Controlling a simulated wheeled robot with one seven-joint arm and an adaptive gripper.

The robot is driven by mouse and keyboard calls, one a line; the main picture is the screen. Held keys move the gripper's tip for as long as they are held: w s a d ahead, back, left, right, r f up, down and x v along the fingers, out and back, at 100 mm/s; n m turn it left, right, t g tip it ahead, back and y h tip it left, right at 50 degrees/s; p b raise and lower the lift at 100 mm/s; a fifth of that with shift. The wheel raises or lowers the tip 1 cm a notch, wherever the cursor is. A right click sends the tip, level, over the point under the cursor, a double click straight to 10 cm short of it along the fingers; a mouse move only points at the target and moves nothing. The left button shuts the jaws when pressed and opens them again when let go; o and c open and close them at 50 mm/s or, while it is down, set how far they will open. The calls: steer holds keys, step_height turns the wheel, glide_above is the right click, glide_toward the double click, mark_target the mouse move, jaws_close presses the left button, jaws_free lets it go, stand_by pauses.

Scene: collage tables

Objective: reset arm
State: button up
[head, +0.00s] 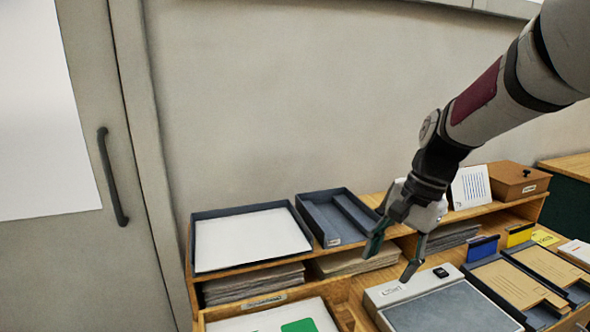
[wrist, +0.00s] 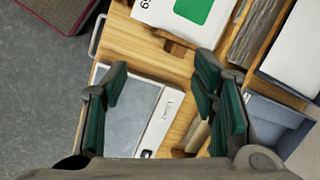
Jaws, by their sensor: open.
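My gripper (head: 392,262) hangs from my arm over the table, fingers spread and pointing down, with nothing between them. It is above and just behind the grey-topped device (head: 448,312) with a white label strip. In the wrist view, the green-padded fingers of my gripper (wrist: 165,95) are apart. The grey-topped device (wrist: 128,110) and bare wood show below and between them.
A tray with white paper (head: 250,240) and a divided dark tray (head: 338,215) stand on the shelf. A brown box (head: 518,181) and a lined card (head: 470,187) stand at the right. Brown envelopes (head: 515,285) lie in dark trays. A door handle (head: 112,177) is at left.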

steer(key=s+r+n+t+h, duration=0.1)
steer(key=s+n, duration=0.4)
steer(key=s, duration=0.6)
steer(key=s+d+r+n+t+h+p, duration=0.1)
steer(key=s+r+n+t, duration=0.2)
steer(key=s, duration=0.9)
steer(key=shift+d+r+n+h, duration=0.15)
steer(key=shift+r+n+h, duration=0.25)
steer(key=shift+r+n, duration=0.5)
